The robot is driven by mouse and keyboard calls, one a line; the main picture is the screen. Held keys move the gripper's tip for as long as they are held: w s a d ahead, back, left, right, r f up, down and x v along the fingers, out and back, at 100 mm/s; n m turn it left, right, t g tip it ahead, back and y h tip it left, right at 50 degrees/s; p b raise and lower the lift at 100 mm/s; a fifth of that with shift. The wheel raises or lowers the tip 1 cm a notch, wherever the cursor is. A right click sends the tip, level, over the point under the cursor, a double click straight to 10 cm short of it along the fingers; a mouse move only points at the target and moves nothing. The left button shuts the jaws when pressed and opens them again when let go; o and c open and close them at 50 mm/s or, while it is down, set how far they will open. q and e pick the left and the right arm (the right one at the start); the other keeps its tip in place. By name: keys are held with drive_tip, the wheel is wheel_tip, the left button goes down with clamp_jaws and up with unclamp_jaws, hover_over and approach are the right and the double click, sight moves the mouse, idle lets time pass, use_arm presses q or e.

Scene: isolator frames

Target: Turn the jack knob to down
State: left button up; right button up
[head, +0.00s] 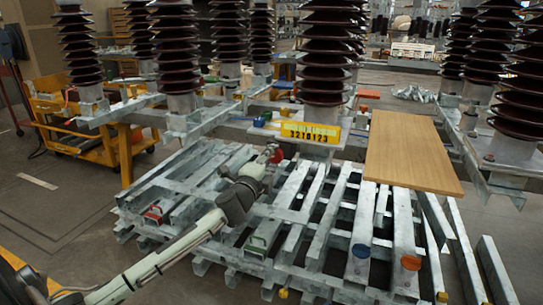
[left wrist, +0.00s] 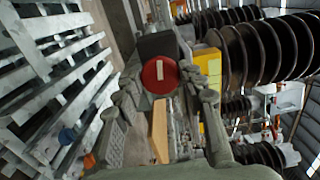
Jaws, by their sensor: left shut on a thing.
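The jack knob (left wrist: 159,75) is a round red disc with a pale bar across its face, in front of a dark block (left wrist: 160,44) in the left wrist view. The bar stands nearly upright in that picture. The fingers and wrist hide most of the knob there. My right gripper is not in view.
Galvanised beams (head: 300,200) lie stacked below my left arm. A wooden board (head: 412,150) lies on them to the right. A yellow number plate (head: 310,132) and a large ribbed insulator (head: 325,50) stand behind the gripper. A yellow cart (head: 75,115) is at left; bare floor lies front left.

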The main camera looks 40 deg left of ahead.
use_arm(q)
drive_tip(key=shift+r+m, duration=0.15)
drive_tip(key=shift+m, duration=1.75)
drive_tip(key=m, duration=0.6)
drive_tip(key=shift+r, duration=0.1)
drive_tip(key=m, duration=0.5)
drive_tip(key=shift+w+m, duration=0.1)
drive_tip(key=shift+m, duration=0.3)
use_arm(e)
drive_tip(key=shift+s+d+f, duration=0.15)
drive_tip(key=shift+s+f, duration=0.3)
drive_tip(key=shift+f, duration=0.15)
use_arm(q)
drive_tip(key=o, duration=1.1)
drive_tip(key=shift+o, duration=0.3)
drive_tip(key=shift+d, duration=0.1)
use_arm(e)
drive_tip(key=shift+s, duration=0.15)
use_arm(q)
drive_tip(key=v, duration=1.2)
